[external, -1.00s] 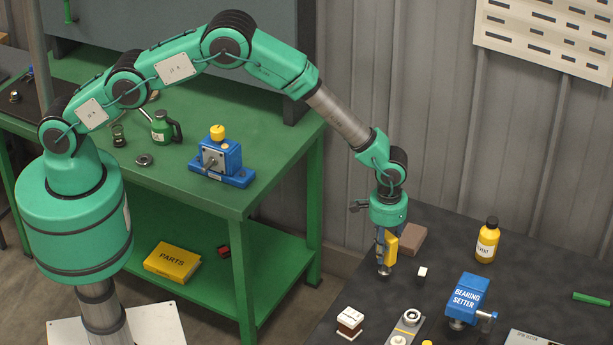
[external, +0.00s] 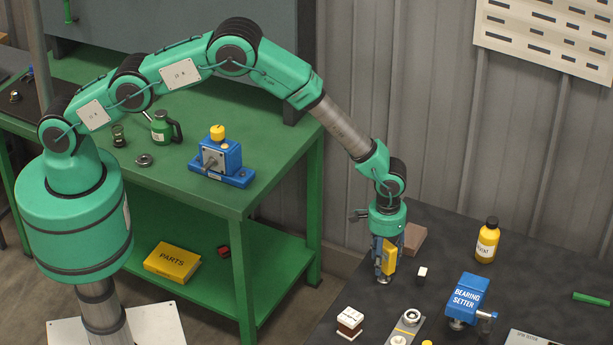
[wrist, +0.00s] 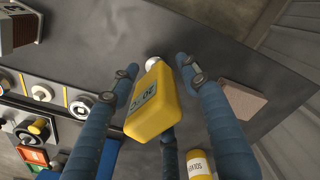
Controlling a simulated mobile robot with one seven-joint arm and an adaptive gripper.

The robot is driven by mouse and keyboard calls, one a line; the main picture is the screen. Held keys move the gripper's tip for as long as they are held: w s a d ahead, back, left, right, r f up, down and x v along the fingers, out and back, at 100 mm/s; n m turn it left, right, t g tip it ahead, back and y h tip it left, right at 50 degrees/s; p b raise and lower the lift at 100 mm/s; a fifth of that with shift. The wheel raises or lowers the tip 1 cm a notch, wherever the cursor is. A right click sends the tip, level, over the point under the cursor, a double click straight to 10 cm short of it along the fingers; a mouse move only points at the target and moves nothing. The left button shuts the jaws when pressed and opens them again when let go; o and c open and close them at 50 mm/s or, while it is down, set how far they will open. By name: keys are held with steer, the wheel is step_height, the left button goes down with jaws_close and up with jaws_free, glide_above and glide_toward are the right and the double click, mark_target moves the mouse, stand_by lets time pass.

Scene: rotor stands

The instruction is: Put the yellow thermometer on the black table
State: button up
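The yellow thermometer (external: 389,257) is upright over the black table (external: 440,245), with its silver lower end down at the tabletop. In the wrist view the thermometer (wrist: 152,104) shows its display and a pale round end. My gripper (external: 386,266) is around it. In the wrist view the blue fingers of my gripper (wrist: 158,74) are spread, with gaps on both sides of the yellow body. The exact contact under the thermometer is hard to make out.
A brown block (external: 414,238) is close behind my gripper, and a small white cube (external: 422,272) is close to its right. A yellow bottle (external: 487,240) and a blue bearing setter (external: 467,298) stand further right. Several parts lie at the front.

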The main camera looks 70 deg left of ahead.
steer(key=shift+r, duration=0.15)
steer(key=shift+r+b, duration=0.6)
steer(key=shift+r, duration=5.4)
